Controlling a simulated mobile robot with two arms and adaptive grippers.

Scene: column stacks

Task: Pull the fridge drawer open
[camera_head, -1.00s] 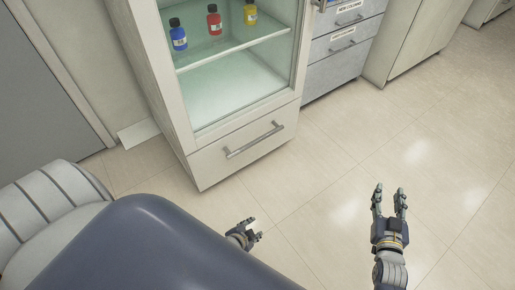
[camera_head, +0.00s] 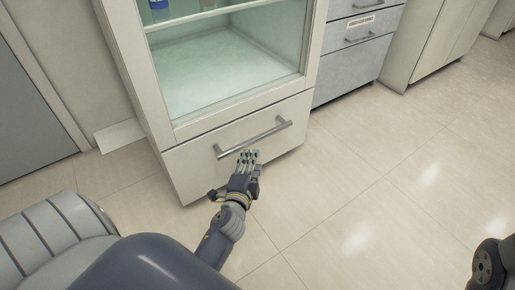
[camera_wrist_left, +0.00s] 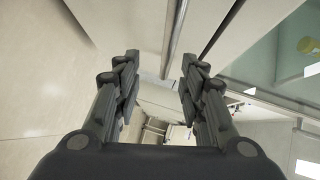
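The fridge drawer (camera_head: 195,168) is the pale bottom front of the glass-doored fridge and looks closed, flush with the body. Its grey bar handle (camera_head: 270,132) runs across the front, slightly slanted in the head view. My left gripper (camera_head: 247,153) is just below and in front of the middle of the handle. In the left wrist view, its two fingers (camera_wrist_left: 160,58) are spread, and the handle bar (camera_wrist_left: 175,40) shows in the gap between them. I see no finger closed on the bar. My right gripper is out of view; only part of that arm shows at the lower right.
The fridge's glass compartment (camera_head: 225,70) is above the drawer, with a blue bottle (camera_head: 158,4) at the top edge. Grey drawers (camera_head: 355,62) stand to the right. The tiled floor (camera_head: 350,190) in front is clear.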

